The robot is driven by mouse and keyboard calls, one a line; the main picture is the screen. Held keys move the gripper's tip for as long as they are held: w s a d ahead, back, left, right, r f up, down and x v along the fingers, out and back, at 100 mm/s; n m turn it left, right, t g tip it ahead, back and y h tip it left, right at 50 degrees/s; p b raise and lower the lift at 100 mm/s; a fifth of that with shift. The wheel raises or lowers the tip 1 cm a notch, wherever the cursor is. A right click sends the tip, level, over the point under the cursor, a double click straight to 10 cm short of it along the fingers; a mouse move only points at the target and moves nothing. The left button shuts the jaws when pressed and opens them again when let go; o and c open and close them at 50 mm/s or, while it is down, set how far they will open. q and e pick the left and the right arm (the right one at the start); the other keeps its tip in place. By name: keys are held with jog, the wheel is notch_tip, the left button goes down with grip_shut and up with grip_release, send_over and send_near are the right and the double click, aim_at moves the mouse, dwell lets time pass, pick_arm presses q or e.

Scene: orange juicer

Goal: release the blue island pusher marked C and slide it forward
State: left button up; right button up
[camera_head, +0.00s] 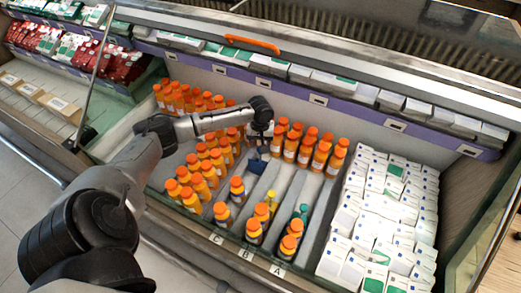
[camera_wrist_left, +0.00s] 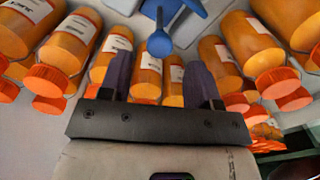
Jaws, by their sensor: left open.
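The blue pusher (camera_head: 257,164) sits in the lane whose front label reads C (camera_head: 217,238), behind a few orange bottles. In the left wrist view its round blue knob (camera_wrist_left: 160,43) shows ahead of my fingertips, in line with the gap between them. My left gripper (camera_head: 259,142) points down just above the pusher. In the left wrist view its two dark fingers (camera_wrist_left: 157,72) stand apart with nothing gripped between them. I cannot tell the exact distance from fingertips to knob. My right gripper is not in view.
Orange bottles (camera_head: 196,181) crowd the lanes left of the pusher, and more (camera_head: 325,151) stand at its right. A yellow pusher (camera_head: 271,196) and a green pusher (camera_head: 303,211) sit in neighbouring lanes. White boxes (camera_head: 385,207) fill the right side. A shelf rail (camera_head: 300,93) runs behind.

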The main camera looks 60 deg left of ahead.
pick_arm(q)
jog(key=shift+f+b, duration=0.45)
jog(key=shift+f, duration=1.4)
jog(key=shift+c, duration=0.2)
grip_shut()
